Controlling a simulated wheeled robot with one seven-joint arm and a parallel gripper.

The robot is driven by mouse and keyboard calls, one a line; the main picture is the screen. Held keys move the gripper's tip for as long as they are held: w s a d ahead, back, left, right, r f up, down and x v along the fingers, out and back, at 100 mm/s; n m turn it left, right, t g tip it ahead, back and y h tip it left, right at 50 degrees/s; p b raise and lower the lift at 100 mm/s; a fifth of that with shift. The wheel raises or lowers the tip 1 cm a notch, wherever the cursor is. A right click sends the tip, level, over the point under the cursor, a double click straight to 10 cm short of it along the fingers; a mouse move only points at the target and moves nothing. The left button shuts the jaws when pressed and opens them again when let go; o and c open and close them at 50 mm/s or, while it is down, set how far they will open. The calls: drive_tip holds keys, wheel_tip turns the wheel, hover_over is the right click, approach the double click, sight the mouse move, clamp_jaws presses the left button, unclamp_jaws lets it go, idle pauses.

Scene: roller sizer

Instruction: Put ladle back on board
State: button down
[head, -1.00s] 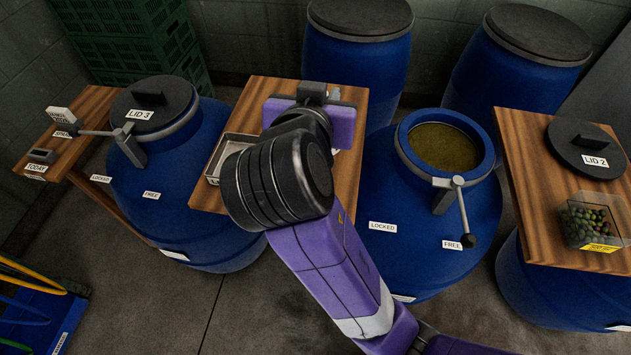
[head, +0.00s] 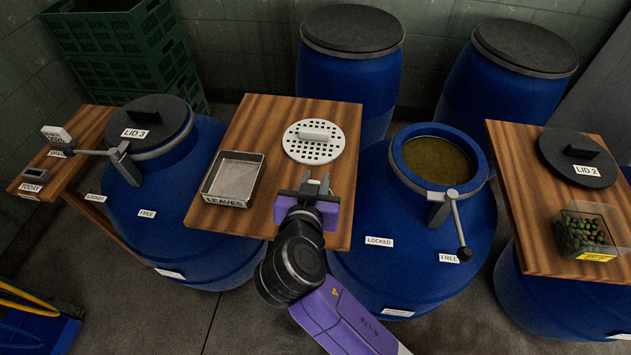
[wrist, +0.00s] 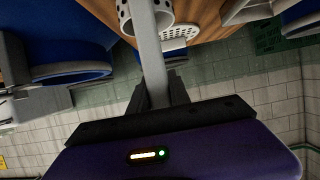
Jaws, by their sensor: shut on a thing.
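My gripper (head: 316,182) is over the front right part of the middle wooden board (head: 275,122). In the wrist view its jaws (wrist: 158,98) are shut on the grey handle of the ladle (wrist: 150,52). The ladle's perforated cup (wrist: 128,18) is at the top of that view, partly cut off by the edge, with the board behind it. In the head view the ladle is mostly hidden by my gripper. I cannot tell whether the cup touches the board.
A white perforated disc (head: 313,142) lies on the board behind my gripper. A metal LEAVES tray (head: 233,178) is at its left. To the right stands an open blue barrel (head: 415,245) with a lever (head: 458,222). Another board (head: 515,190) holds LID 2 (head: 577,158) and an olive tub (head: 590,232).

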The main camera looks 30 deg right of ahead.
drive_tip(key=shift+f, duration=0.55)
drive_tip(key=shift+f, duration=0.15)
drive_tip(key=c, duration=1.2)
unclamp_jaws()
drive_tip(key=b+v, duration=0.1)
drive_tip(key=v, duration=1.1)
drive_tip(key=shift+r, duration=0.2)
